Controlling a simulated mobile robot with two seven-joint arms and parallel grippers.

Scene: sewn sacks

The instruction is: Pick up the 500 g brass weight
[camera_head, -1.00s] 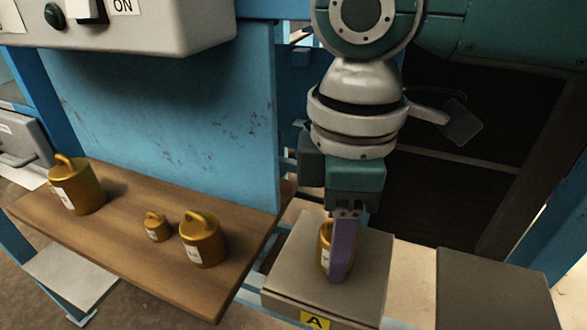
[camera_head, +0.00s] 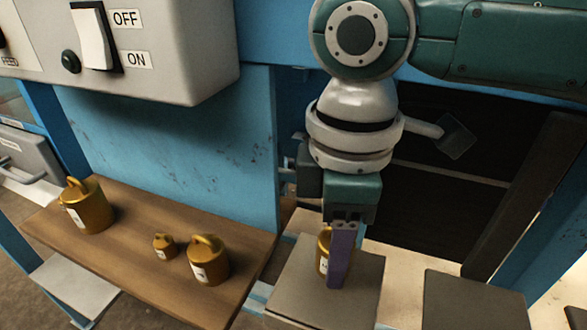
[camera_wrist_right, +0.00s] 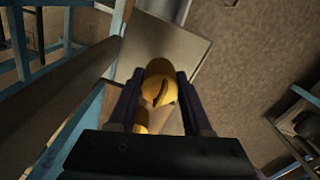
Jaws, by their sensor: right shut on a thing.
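A brass weight (camera_head: 322,254) with a white label stands on or just over the square grey plate (camera_head: 300,284) at the lower middle of the head view. My right gripper (camera_head: 340,282) points down and is shut on this weight; one finger hides much of it. In the right wrist view the weight (camera_wrist_right: 160,82) sits between the two fingers (camera_wrist_right: 160,100). Its label is too small to read. Three more brass weights stand on the wooden shelf: a large one (camera_head: 88,208), a small one (camera_head: 164,247) and a middle-sized one (camera_head: 209,262). My left gripper is not in view.
The wooden shelf (camera_head: 130,240) lies left of the plate, against a blue panel (camera_head: 180,150). A grey switch box (camera_head: 190,60) marked OFF and ON hangs above. Another grey plate (camera_head: 470,300) is at the right. A dark opening lies behind my arm.

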